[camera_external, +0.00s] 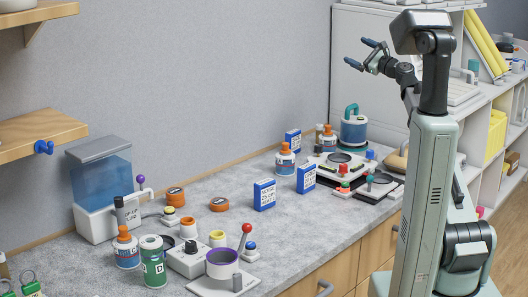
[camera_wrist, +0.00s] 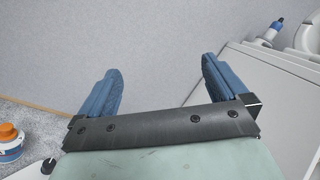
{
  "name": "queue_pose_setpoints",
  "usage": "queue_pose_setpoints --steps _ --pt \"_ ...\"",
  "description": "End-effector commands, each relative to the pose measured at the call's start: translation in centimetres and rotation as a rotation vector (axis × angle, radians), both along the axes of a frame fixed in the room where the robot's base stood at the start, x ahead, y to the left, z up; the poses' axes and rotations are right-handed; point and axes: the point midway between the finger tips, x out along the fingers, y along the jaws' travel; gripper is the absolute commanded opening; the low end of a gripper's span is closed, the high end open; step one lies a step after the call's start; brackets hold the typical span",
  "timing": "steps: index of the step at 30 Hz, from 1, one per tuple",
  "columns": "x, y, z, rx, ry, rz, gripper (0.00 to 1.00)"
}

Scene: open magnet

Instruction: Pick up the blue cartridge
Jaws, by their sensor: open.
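Three upright blue boxes with white labels, which look like cartridges, stand on the grey counter. One blue cartridge (camera_external: 264,194) is near the middle, a second blue cartridge (camera_external: 306,177) is right of it, and a third blue cartridge (camera_external: 293,140) is farther back. I cannot tell which one the task means. My gripper (camera_external: 362,54) is open and empty, high above the counter's far end and well away from all three. In the wrist view, the blue fingers of my gripper (camera_wrist: 160,66) are spread with only wall between them. No blue cartridge shows there.
An orange-capped bottle (camera_external: 285,162) stands between the cartridges. A blue-and-white canister (camera_external: 354,128) and button panels (camera_external: 342,165) crowd the right. A water tank (camera_external: 100,185), jars and a joystick device (camera_external: 225,265) fill the left.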

Motion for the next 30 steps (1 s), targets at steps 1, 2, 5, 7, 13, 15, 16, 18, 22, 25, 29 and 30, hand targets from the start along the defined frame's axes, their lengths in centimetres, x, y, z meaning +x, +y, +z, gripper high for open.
queue_pose_setpoints --steps 1,2,5,7,13,15,16,18,22,25,29,30 --pt "-1.7 3.2 -1.4 -0.152 -0.055 0.038 1.0" --pt "-2.6 4.7 -2.2 -0.246 -0.091 0.06 1.0" --pt "-5.5 9.4 -5.3 -0.548 -0.218 0.146 1.0" --pt "-7.6 12.0 -7.6 -0.751 -0.313 0.217 1.0" --pt "-14.1 17.0 -14.1 -1.282 -0.605 0.472 1.0" --pt "-16.3 17.8 -16.2 -1.448 -0.71 0.58 1.0" --pt "-17.3 18.1 -17.1 -1.515 -0.755 0.63 1.0" --pt "-19.4 18.3 -18.9 -1.657 -0.855 0.747 1.0" --pt "-22.6 18.0 -21.3 -1.86 -1.01 0.959 1.0" --pt "-24.3 17.5 -22.3 -1.957 -1.091 1.092 1.0" --pt "-25.5 17.0 -23.0 -2.022 -1.152 1.199 1.0" --pt "-25.7 16.9 -23.1 -2.033 -1.161 1.218 1.0"
